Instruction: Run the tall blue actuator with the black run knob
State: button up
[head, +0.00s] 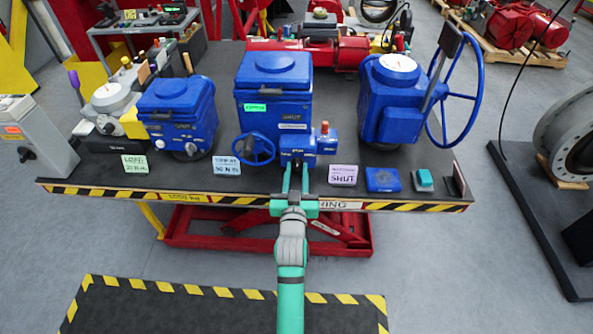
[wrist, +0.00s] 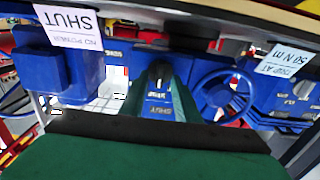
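The tall blue actuator (head: 272,72) stands mid-table, with a blue handwheel (head: 254,149) at its lower left and a green label and SHUT marking on its front. My gripper (head: 296,168) reaches to the low front of this actuator. In the wrist view its green fingers (wrist: 161,88) are parted, one on each side of the knob. A gap seems to show beside the knob; contact is hard to tell.
A shorter blue actuator (head: 178,110) stands left, and another with a large handwheel (head: 392,100) stands right.

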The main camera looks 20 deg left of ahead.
jog(key=v, duration=1)
jog(key=shift+s, duration=0.3)
jog(key=shift+w+d, duration=0.15)
jog(key=s+d+f+m+h, duration=0.1)
jog(key=s+d+f, duration=0.2)
jog(key=s, duration=0.3)
jog(key=s+d+f+g+h, duration=0.1)
jog(key=s+d+f, duration=0.25)
jog(key=s, duration=0.25)
jog(key=s+d+f+m+h, duration=0.1)
jog(key=s+d+f, duration=0.15)
jog(key=s, duration=0.25)
jog(key=s+d+r+h, duration=0.1)
jog(key=s+d, duration=0.2)
jog(key=s, duration=0.6)
jog(key=s+d+r+m+g+h, duration=0.1)
jog(key=s+d, duration=0.3)
jog(key=s, duration=0.5)
jog(key=shift+d, duration=0.25)
